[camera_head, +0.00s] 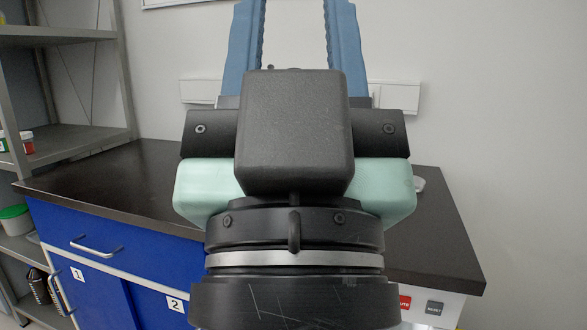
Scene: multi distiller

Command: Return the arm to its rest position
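My gripper (295,22) fills the middle of the view, close to the camera, and points up. Its two blue fingers stand wide apart, with only the pale wall showing between them. The fingers run up to the top edge of the picture, so their tips may be cut off. The black wrist and gripper body stand in front of the dark countertop (100,180) and hide its middle.
Blue cabinets (110,250) with drawers and doors labelled 1 and 2 stand under the countertop. A metal shelf (75,142) with small containers is at the left. A white panel (440,308) with a red button and a reset label is at the lower right.

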